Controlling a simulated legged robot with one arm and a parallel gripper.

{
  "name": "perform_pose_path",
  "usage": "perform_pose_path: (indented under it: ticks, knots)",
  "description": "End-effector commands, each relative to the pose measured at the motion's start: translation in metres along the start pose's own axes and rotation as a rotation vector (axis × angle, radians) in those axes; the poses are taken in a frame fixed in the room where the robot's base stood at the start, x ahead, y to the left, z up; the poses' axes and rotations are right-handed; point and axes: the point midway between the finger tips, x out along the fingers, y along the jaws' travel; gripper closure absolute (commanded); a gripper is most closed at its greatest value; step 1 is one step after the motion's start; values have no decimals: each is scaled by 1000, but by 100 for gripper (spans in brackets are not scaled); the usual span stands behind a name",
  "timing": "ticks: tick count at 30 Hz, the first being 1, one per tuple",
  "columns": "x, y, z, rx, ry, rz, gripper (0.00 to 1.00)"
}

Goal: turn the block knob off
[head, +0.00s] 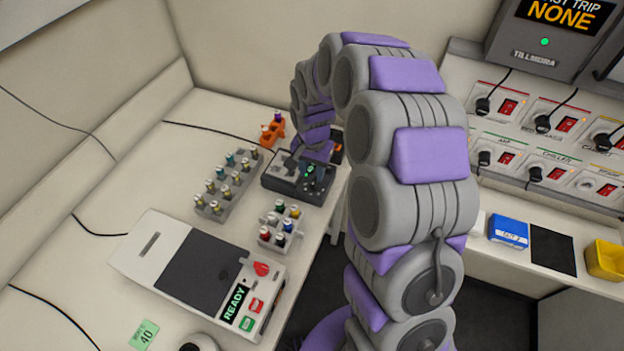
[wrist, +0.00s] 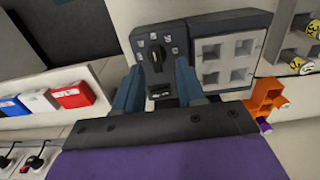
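The block knob (wrist: 158,55) is black, with its grip roughly upright in the wrist view, on a dark panel with small marks around it. The panel belongs to a dark block unit (head: 282,182), which has a pale plate of square wells (wrist: 222,60) beside the knob in the wrist view. My gripper (wrist: 159,68) is open, its two blue-grey fingers on either side of the knob. I cannot tell whether they touch it. In the head view my purple wrist hangs over the unit and hides part of it; the knob is not clear there.
Vial racks (head: 228,187) and a smaller rack (head: 280,227) stand left of and in front of the unit. An orange holder (wrist: 265,100) is close beside it. A white device reading READY (head: 200,265) lies nearer. A switch panel (head: 545,125) is at right.

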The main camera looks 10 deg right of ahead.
Motion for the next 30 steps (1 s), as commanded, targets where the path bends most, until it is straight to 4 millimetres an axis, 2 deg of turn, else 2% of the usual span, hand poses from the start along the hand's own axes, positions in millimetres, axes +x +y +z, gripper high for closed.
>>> perform_pose_path:
  ticks: [3,7,20,30]
  knots:
    - [21,2,-1,2,-2,-2,61]
    - [33,2,-1,2,-3,-1,61]
    - [40,0,0,1,1,-1,62]
    - [40,0,-1,1,0,-2,94]
